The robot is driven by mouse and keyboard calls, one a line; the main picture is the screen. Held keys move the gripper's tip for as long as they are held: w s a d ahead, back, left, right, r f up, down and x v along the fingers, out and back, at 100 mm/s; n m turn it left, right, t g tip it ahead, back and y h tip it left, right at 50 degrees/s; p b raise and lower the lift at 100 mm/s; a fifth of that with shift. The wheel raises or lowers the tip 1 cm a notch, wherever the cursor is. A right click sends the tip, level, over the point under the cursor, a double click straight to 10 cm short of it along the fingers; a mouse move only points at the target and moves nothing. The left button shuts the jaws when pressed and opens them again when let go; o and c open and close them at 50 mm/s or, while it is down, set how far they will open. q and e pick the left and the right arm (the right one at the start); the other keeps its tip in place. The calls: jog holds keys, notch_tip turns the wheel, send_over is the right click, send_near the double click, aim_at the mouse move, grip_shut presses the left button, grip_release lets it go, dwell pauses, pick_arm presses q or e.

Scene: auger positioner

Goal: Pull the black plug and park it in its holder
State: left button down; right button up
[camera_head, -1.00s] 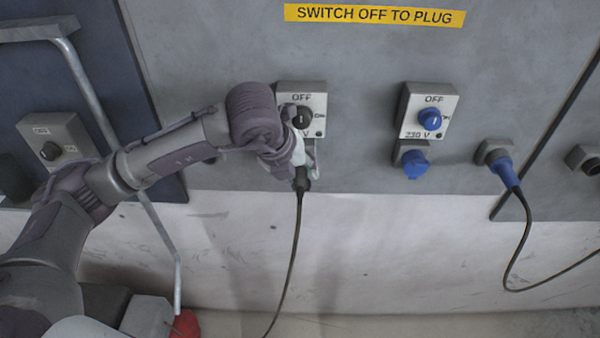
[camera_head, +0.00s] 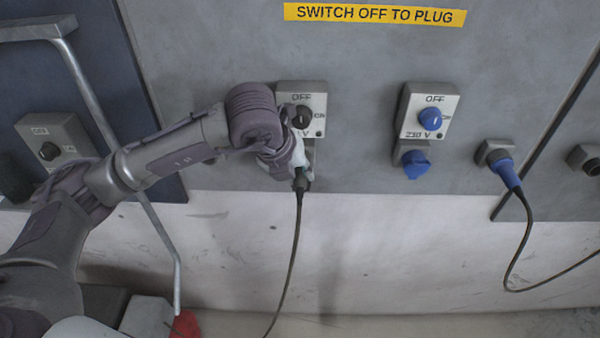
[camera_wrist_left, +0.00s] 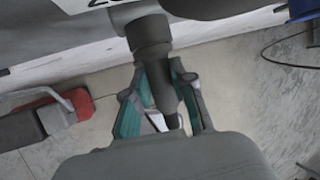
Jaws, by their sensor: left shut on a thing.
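The black plug (camera_head: 302,184) hangs below the left switch box (camera_head: 312,92), with its dark cable running down. In the left wrist view the plug (camera_wrist_left: 150,37) sits between the green-padded fingers of my left gripper (camera_wrist_left: 163,80), which is shut on it. The plug's wide end is up against or close to the grey socket (camera_wrist_left: 124,15); I cannot tell whether it is still inserted. In the head view my left gripper (camera_head: 301,168) is mostly hidden by its own wrist. A grey holder (camera_head: 574,157) with a dark opening is at the right edge. My right gripper is not in view.
A switch box (camera_head: 407,112) with a blue knob and blue-capped socket (camera_head: 413,164) is right of the gripper. A blue plug (camera_head: 503,170) sits in a grey holder (camera_head: 487,148), its cable looping right. A metal rail (camera_head: 90,95) runs behind my left arm.

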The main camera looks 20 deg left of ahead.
aim_at(299, 192)
pick_arm(q)
jog(key=shift+s, duration=0.2)
jog(key=shift+s+d, duration=0.3)
jog(key=shift+s, duration=0.55)
jog(key=shift+s, duration=0.1)
jog(key=shift+s+d+b, duration=0.2)
jog(key=shift+s+b, duration=0.1)
jog(key=shift+s, duration=0.25)
jog(key=shift+s+d+b, duration=0.15)
jog(key=shift+s+b, duration=0.1)
jog(key=shift+s, duration=0.3)
jog(key=shift+s, duration=0.1)
